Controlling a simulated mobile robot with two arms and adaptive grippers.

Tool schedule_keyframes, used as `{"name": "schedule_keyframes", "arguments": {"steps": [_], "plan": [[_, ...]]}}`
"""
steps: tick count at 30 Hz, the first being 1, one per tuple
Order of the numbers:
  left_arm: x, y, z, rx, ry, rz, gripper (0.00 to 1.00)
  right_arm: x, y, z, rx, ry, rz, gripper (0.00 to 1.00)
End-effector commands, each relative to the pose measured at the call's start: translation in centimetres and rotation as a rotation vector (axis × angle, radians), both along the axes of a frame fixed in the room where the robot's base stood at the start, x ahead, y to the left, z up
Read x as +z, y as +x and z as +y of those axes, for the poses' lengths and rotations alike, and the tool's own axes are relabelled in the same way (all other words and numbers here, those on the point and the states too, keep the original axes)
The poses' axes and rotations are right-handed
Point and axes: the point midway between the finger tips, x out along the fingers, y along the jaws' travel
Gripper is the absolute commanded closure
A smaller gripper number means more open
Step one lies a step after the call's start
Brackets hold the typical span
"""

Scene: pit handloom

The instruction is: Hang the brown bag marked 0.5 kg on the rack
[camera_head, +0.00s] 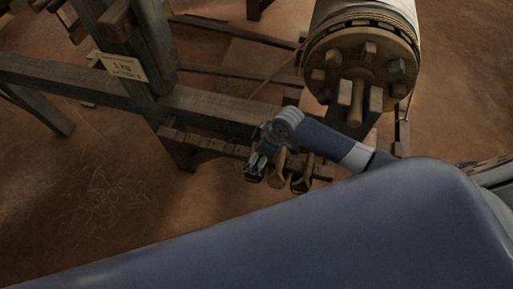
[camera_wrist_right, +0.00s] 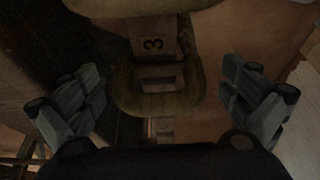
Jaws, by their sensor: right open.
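My right gripper (camera_head: 257,165) is open at the wooden rack (camera_head: 205,143), beside the hanging brown bags. Its spread fingers also show in the right wrist view (camera_wrist_right: 163,95). I cannot read a 0.5 kg mark on any bag. My left gripper is out of view.
A large wooden roller with a pegged end (camera_head: 362,62) stands behind and right of the rack. A long beam (camera_head: 215,105) runs behind the rack. The earthen floor at left is mostly clear.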

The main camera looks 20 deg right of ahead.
Motion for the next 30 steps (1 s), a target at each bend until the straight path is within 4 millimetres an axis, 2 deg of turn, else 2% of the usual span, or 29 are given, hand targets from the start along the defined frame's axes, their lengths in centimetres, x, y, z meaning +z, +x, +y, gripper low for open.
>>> {"name": "schedule_keyframes", "arguments": {"steps": [5, 15, 21, 30], "plan": [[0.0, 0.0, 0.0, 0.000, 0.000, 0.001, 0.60, 1.5, -0.2, -0.6, 0.001, 0.000, -0.004, 0.00], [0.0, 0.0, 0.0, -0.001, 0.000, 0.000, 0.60, 7.4, -1.6, -2.5, 0.001, 0.000, -0.006, 0.00], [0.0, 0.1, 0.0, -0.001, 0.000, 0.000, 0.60, 10.1, -2.2, -3.4, 0.000, 0.002, -0.005, 0.00], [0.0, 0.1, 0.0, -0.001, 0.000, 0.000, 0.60, 11.2, -2.5, -3.7, -0.001, 0.002, -0.004, 0.00]]}}
